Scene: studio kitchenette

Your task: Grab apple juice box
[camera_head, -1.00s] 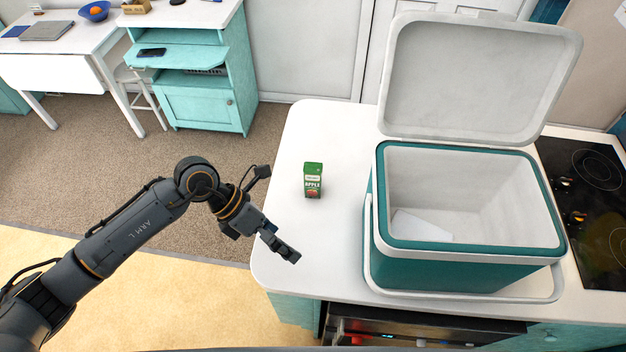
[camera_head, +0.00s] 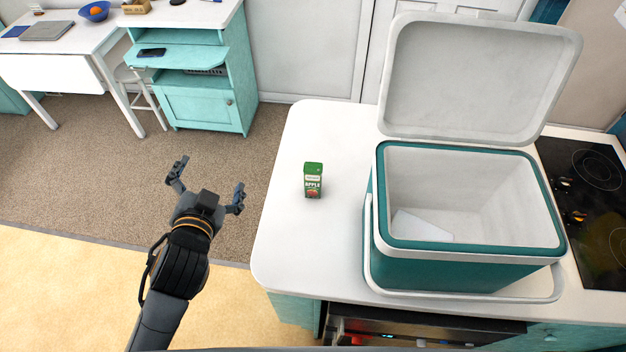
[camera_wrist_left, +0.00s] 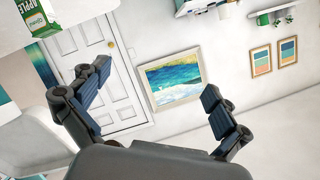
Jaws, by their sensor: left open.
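A small green apple juice box (camera_head: 313,181) stands upright on the white counter (camera_head: 305,245), left of the cooler. My left gripper (camera_head: 208,178) is open and empty, left of the counter's edge and apart from the box. In the left wrist view the box (camera_wrist_left: 38,18) shows at the top left corner, partly cut off by the frame. There the open fingers of my left gripper (camera_wrist_left: 155,108) have nothing between them. My right gripper is not in view.
A teal cooler (camera_head: 460,270) with its lid (camera_head: 475,80) raised stands on the counter, with a white flat piece inside. A black cooktop (camera_head: 590,200) is at the right. The counter around the juice box is clear.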

